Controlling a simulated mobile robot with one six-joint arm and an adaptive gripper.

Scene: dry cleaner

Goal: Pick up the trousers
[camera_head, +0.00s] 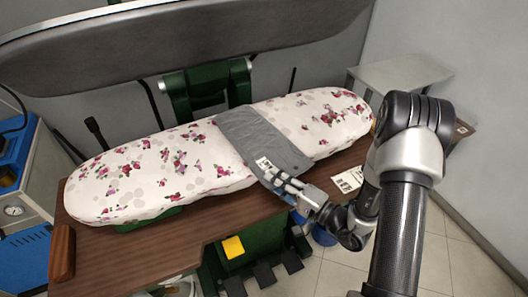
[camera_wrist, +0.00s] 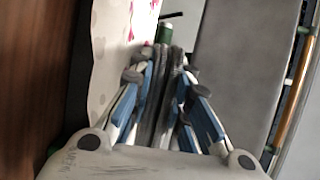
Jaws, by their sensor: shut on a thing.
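The grey trousers (camera_head: 258,140) lie folded across the middle of the flower-patterned pressing board (camera_head: 150,172). Their near end hangs over the board's front edge. My gripper (camera_head: 272,174) reaches in from the right and is shut on this near end. In the wrist view the grey cloth (camera_wrist: 166,90) is pinched between the fingers of my gripper (camera_wrist: 163,60). Most of the trousers still rest on the board.
A large dark upper press plate (camera_head: 180,45) hangs over the back of the board. The brown wooden table (camera_head: 140,255) runs under the board. A blue machine (camera_head: 15,150) stands at the left, and a small grey table (camera_head: 400,72) stands at the back right.

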